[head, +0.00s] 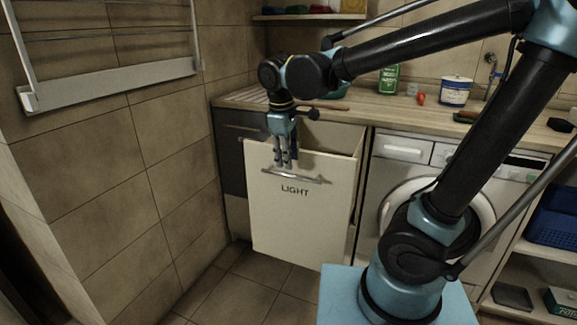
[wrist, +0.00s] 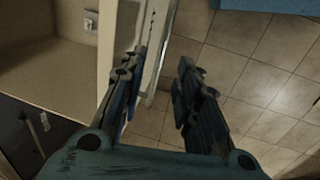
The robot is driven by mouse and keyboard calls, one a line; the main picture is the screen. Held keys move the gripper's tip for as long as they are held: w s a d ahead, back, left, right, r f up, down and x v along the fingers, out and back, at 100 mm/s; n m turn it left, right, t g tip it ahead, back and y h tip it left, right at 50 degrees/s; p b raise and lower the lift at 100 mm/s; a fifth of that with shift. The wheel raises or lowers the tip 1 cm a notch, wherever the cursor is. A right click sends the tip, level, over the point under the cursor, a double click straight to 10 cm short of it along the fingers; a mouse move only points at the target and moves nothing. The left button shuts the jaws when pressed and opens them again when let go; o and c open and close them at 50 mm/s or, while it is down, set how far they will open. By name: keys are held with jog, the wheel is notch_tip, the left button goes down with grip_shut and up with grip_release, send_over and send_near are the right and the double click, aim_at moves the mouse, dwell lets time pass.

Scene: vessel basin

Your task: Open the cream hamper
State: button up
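The cream hamper (head: 300,220) is a tall front marked LIGHT under the counter. It stands out from the cabinet line, its top tilted or pulled forward, and its inside shows behind the top edge. Its metal bar handle (head: 310,180) runs across the upper front. My gripper (head: 285,163) points down at the handle's left part. In the wrist view, my gripper's two fingers (wrist: 161,62) are apart, with the handle (wrist: 157,65) seen in the gap between them. The cream front (wrist: 108,40) is beside the left finger. I cannot tell whether either finger touches the handle.
A dark drawer unit (head: 230,150) stands left of the hamper, near the tiled wall. A washing machine (head: 395,185) stands to its right. The wooden counter (head: 350,112) above holds bottles and a tub (head: 455,92). The tiled floor (head: 240,290) before the hamper is clear.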

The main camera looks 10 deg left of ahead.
notch_tip(320, 180, up, 7)
jog(key=s, duration=0.1)
jog(key=shift+a, duration=0.15)
jog(key=shift+s+f, duration=0.1)
jog(key=shift+s, duration=0.05)
